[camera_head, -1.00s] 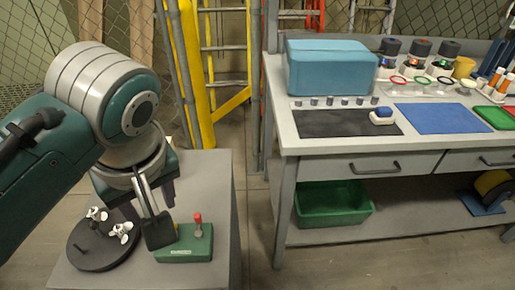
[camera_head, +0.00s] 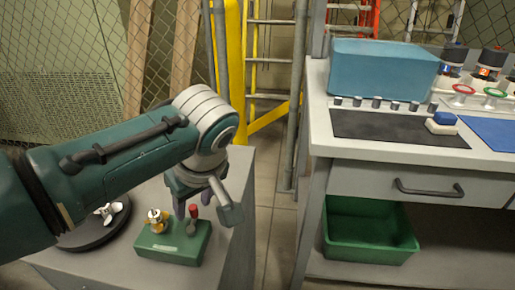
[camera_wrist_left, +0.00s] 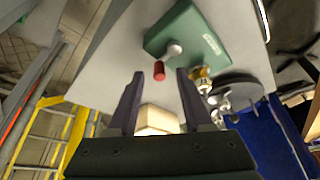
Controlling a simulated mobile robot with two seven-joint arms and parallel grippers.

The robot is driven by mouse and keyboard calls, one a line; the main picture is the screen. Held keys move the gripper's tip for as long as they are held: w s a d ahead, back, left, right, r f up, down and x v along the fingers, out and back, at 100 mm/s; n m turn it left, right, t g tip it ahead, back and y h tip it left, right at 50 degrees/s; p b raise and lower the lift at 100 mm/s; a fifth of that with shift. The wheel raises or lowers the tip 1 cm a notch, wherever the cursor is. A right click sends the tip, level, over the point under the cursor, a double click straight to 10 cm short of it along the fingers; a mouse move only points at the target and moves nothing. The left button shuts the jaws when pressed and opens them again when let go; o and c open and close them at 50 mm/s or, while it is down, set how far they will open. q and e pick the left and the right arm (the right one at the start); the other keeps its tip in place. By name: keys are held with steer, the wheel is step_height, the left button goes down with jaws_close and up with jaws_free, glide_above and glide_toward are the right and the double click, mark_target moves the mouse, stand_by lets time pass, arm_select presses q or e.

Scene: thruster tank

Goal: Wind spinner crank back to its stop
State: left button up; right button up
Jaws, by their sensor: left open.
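The green box (camera_head: 172,245) sits on the grey pedestal. A crank with a red handle (camera_head: 193,212) stands at its right end, and a brass-coloured spinner (camera_head: 156,221) at its left end. In the wrist view I see the green box (camera_wrist_left: 188,36), the red handle (camera_wrist_left: 159,70) on its grey crank arm (camera_wrist_left: 173,49), and the brass spinner (camera_wrist_left: 202,80). My left gripper (camera_head: 193,203) is open, close to the crank. In the wrist view the red handle shows between the open fingertips (camera_wrist_left: 160,74); I cannot tell whether they touch it. My right gripper is not in view.
A dark round disc (camera_head: 100,236) with a white propeller (camera_head: 108,212) lies left of the box, partly behind my arm. The workbench (camera_head: 345,158) stands to the right, with a blue case (camera_head: 383,68) on it and a green bin (camera_head: 368,232) below.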

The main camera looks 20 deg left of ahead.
arm_select(q)
steer(key=shift+w+a+f, duration=0.1)
steer(key=shift+a+f, duration=0.1)
steer(key=shift+f, duration=0.25)
steer(key=shift+c, duration=0.2)
jaws_close()
